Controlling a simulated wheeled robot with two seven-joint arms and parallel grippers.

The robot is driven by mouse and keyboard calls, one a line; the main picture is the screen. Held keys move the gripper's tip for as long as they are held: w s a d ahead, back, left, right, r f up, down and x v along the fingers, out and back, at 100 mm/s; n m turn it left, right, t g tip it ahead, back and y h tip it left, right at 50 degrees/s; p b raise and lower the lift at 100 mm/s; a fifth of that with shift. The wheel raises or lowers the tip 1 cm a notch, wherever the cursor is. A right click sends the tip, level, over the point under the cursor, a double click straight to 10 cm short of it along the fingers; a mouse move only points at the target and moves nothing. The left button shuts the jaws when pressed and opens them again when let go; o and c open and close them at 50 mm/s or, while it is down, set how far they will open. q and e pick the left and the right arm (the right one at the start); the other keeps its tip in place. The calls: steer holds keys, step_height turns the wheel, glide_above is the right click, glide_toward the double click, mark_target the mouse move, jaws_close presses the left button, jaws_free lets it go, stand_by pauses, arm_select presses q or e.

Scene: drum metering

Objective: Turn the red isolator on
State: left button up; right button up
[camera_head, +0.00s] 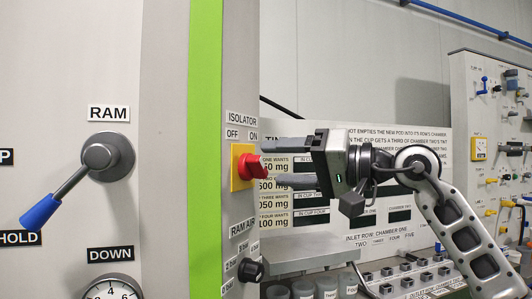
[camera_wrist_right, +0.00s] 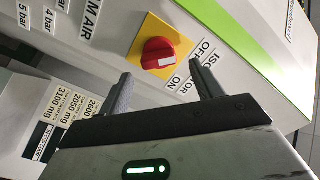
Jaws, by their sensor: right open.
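The isolator is a red knob (camera_head: 253,166) on a yellow plate (camera_head: 236,176), on the side face of the grey cabinet. OFF and ON labels (camera_head: 241,134) sit above it. In the right wrist view the red knob (camera_wrist_right: 157,54) carries a white mark; I cannot tell for certain which label it points to. My right gripper (camera_head: 272,162) is open and empty, its fingers pointing at the knob. In the wrist view its fingertips (camera_wrist_right: 160,70) stand either side of the knob, apart from it. My left gripper is not in view.
A RAM lever (camera_head: 70,190) with a blue handle is on the cabinet's front, left of a green stripe (camera_head: 205,150). A black RAM AIR knob (camera_head: 250,271) sits below the isolator. A shelf with several cups (camera_head: 302,289) is below my right gripper.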

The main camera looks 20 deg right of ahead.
mark_target(265, 164)
steer(key=x, duration=0.3)
steer(key=shift+w+a+p, duration=0.1)
steer(key=shift+p, duration=0.3)
steer(key=shift+w+a, duration=0.15)
steer(key=c, duration=1)
